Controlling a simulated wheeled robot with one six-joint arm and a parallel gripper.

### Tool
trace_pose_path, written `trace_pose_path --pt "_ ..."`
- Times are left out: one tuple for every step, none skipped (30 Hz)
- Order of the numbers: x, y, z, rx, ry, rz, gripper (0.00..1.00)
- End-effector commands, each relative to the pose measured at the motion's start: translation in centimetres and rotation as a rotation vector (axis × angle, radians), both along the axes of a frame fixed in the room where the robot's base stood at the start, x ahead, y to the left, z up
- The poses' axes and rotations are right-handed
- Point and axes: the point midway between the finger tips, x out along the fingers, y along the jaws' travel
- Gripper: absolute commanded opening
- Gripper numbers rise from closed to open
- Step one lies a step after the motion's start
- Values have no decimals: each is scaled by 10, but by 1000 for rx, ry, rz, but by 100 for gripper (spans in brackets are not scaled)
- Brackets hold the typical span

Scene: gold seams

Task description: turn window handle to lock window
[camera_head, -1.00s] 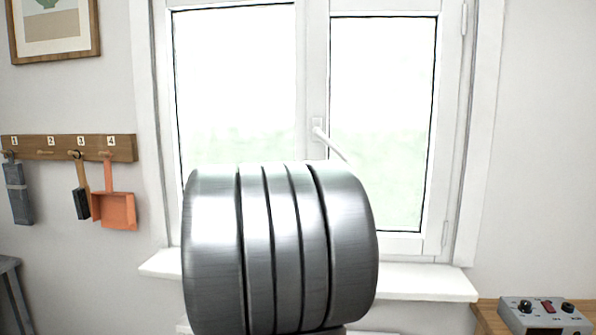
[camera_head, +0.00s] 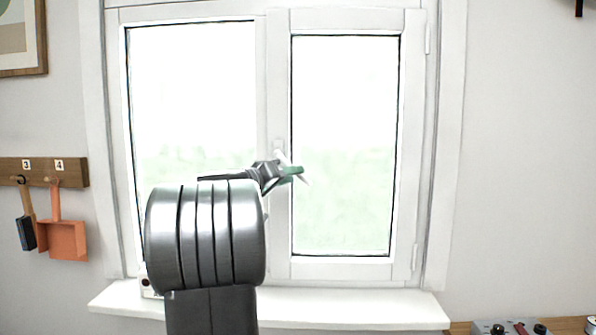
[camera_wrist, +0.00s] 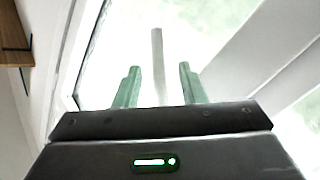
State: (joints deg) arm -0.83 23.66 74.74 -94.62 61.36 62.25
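The white window (camera_head: 412,150) is closed as far as I can tell, with two panes. Its white handle (camera_head: 281,155) sits on the middle frame and slants down to the right. My gripper (camera_head: 292,172) is at the handle in the head view. In the wrist view the handle lever (camera_wrist: 158,50) stands between the two green fingers of my gripper (camera_wrist: 160,72). A gap shows on each side of the lever, so the fingers are open and not clamped on it. The lower lever is partly hidden by my gripper in the head view.
A white sill (camera_head: 350,306) runs below the window. A wooden rack (camera_head: 72,172) with an orange dustpan (camera_head: 62,240) hangs on the left wall. A grey control box (camera_head: 511,328) sits at the lower right. The space before the right pane is clear.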

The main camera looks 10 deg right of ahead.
Motion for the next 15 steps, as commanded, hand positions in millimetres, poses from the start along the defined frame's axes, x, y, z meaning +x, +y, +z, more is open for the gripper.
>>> trace_pose_path --pt "4 -8 2 0 1 -1 37" --pt "6 -12 2 0 0 -2 37" --pt "9 -16 2 0 0 -2 37" --pt "11 -18 1 -1 1 -1 37" --pt "12 -21 1 0 1 0 37" --pt "13 -23 1 -1 0 -1 37" --pt "14 -25 1 -1 0 -1 37" --pt "15 -26 1 -1 0 -1 37" --pt "15 -27 1 0 0 0 37" --pt "16 -28 1 0 -1 1 37" --pt "16 -28 0 0 -1 1 37" --pt "16 -28 0 0 -1 1 37" --pt "16 -28 0 0 -1 1 37" --pt "16 -28 0 0 -1 1 37" --pt "16 -28 0 0 -1 1 37"
